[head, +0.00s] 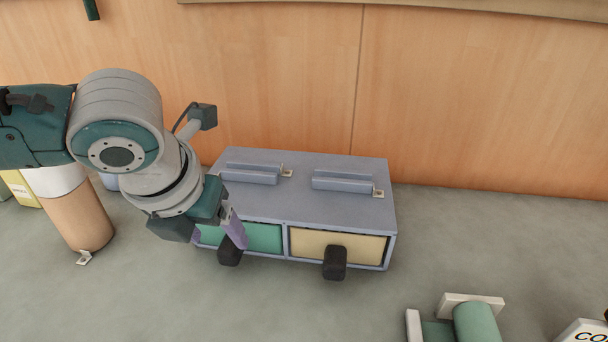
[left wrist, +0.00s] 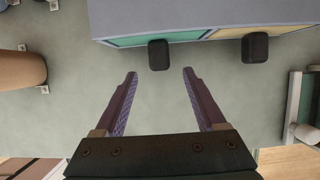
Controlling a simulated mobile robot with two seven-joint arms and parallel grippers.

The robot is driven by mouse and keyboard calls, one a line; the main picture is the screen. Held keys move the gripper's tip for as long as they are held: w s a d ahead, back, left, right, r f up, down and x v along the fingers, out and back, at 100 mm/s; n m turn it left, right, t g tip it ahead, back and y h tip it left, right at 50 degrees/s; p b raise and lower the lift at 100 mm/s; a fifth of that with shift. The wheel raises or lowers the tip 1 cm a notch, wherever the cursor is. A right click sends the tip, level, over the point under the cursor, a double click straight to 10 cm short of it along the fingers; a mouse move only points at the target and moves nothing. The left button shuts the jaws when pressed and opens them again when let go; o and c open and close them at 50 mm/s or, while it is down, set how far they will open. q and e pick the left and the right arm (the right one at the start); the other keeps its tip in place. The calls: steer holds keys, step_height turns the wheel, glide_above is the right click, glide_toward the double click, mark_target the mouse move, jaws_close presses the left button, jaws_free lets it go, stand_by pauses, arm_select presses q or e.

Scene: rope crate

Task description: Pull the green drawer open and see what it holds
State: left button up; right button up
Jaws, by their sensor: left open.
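The green drawer (head: 264,238) is the left one of two in a grey-blue cabinet (head: 300,200). Its front looks flush and shut, so its inside is hidden. A black handle (head: 229,256) sticks out of it; this handle also shows in the left wrist view (left wrist: 158,55). My left gripper (head: 220,234) is open and empty at the drawer front. In the left wrist view its purple fingers (left wrist: 160,74) point toward the handle, which sits just beyond the tips, in line with the gap. My right gripper is out of view.
A yellow drawer (head: 312,244) with its own black handle (head: 335,264) is beside the green one. A tan cylinder (head: 78,215) stands at left. A green roll (head: 476,326) on white supports lies at front right. The floor before the cabinet is clear.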

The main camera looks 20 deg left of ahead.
mark_target(227, 248)
arm_select(q)
steer(key=b+x, duration=0.1)
steer(key=x, duration=0.5)
steer(key=shift+w+f+b, duration=0.15)
steer(key=shift+b, duration=0.25)
steer(key=shift+a, duration=0.1)
steer(key=shift+c, duration=0.3)
jaws_close()
stand_by(0.5)
